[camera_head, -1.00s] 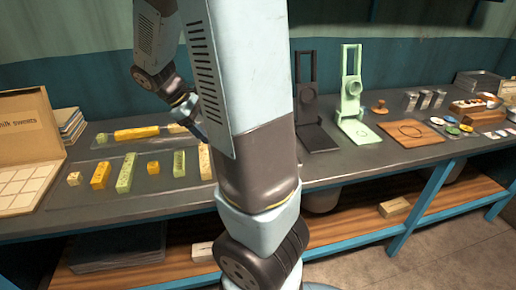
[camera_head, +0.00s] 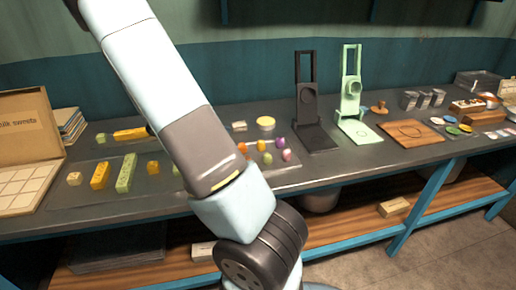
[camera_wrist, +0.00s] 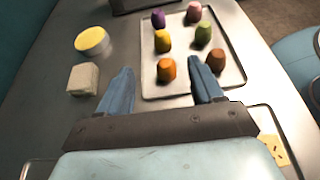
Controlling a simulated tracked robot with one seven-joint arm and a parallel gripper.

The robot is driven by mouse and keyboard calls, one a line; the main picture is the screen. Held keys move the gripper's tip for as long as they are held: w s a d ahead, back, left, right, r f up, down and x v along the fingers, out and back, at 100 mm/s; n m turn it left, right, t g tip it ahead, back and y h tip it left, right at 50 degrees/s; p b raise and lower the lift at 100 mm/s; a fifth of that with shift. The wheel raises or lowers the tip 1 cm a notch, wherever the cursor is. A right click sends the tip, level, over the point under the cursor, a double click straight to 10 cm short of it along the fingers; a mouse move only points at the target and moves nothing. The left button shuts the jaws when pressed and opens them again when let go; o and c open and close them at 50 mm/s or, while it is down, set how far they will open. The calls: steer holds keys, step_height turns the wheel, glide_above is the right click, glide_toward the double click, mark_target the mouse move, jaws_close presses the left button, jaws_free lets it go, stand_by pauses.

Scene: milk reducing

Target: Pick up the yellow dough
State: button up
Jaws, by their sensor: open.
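The yellow dough (camera_wrist: 162,43) is a small rounded lump on a grey tray (camera_wrist: 151,84), in the middle of the left row in the wrist view. It also shows in the head view (camera_head: 261,146), right of my arm. A purple dough (camera_wrist: 158,19) lies beyond it and an orange dough (camera_wrist: 166,69) on the near side. My gripper (camera_wrist: 160,66) is open and empty, its fingers spread on either side of the near end of the row. The orange dough shows between the fingertips, with the yellow dough farther out. In the head view my gripper is not visible.
Pink (camera_wrist: 193,12), green (camera_wrist: 203,35) and brown (camera_wrist: 216,60) doughs form the right row. A pale block (camera_wrist: 83,79) and a yellow-topped round container (camera_wrist: 92,42) stand left of the tray. A black press (camera_head: 308,105) stands behind.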

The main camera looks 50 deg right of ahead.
mark_target(255, 150)
steer(key=x, duration=1.2)
steer(key=shift+a+f, duration=0.1)
steer(key=c, duration=1.1)
